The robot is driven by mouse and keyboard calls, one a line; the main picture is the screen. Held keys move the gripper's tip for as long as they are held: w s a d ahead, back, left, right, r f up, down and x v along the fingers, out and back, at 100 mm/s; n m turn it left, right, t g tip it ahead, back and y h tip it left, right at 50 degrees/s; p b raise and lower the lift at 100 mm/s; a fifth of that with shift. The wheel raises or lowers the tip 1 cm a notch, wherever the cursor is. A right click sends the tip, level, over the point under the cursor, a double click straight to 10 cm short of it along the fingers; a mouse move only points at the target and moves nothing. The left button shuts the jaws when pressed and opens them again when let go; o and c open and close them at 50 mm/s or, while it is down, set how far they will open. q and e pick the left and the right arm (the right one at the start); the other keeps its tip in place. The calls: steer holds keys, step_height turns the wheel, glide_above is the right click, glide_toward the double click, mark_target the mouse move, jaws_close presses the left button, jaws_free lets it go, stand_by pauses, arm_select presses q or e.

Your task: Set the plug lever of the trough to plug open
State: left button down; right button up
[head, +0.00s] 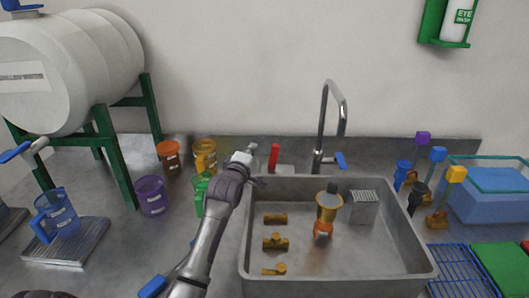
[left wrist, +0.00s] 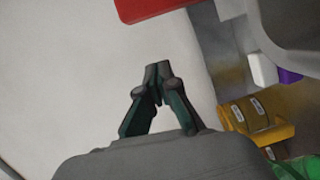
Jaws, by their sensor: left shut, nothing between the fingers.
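The trough (head: 425,265) is a grey sink basin in the worktop. A red upright lever (head: 274,156) stands behind its back left corner; its label is not readable. My left gripper (head: 252,150) is just left of the red lever, at the trough's back left corner, with a small gap seen between them. In the left wrist view the left gripper's fingertips (left wrist: 158,76) are together and empty. A red part (left wrist: 150,8) at the top edge of that view appears to be the lever, apart from the fingers. My right gripper is not in view.
A tall faucet (head: 325,120) with a blue handle stands right of the lever. Purple (head: 151,196), orange (head: 169,157) and yellow (head: 205,155) mugs stand left of my arm. Brass fittings (head: 275,241) and an orange-and-brass item (head: 327,208) lie in the trough.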

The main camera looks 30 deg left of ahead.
mark_target(274, 157)
arm_select(q)
steer(key=d, duration=0.1)
steer(key=w+d, duration=0.1)
steer(key=d, duration=0.1)
steer(key=shift+w+d+f, duration=0.3)
steer(key=shift+w, duration=0.1)
steer(key=shift+r+p, duration=0.1)
steer(key=shift+p, duration=0.3)
